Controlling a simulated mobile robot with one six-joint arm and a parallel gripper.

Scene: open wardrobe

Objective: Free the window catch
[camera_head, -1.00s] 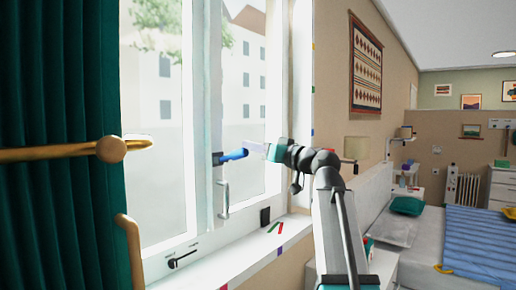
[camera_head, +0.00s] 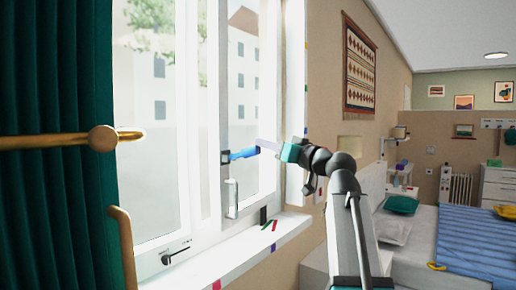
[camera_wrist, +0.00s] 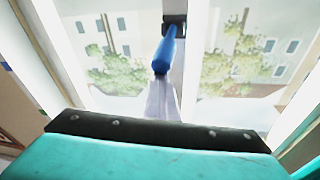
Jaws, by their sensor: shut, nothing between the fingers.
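The window catch (camera_head: 240,154) is a blue lever on a dark mount on the window frame, pointing right and slightly up. It also shows in the wrist view (camera_wrist: 166,50), its near end just beyond my fingers. My gripper (camera_head: 259,144) reaches in from the right with its pale fingers at the lever's free end. In the wrist view its fingers (camera_wrist: 162,97) are together with nothing between them. They look very close to the lever's end; whether they touch it I cannot tell.
A white pull handle (camera_head: 231,198) is below the catch. The white sill (camera_head: 225,255) carries small coloured pieces and a dark block. A green curtain (camera_head: 60,210) and brass rod (camera_head: 50,141) stand at left; a bed (camera_head: 470,245) is at right.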

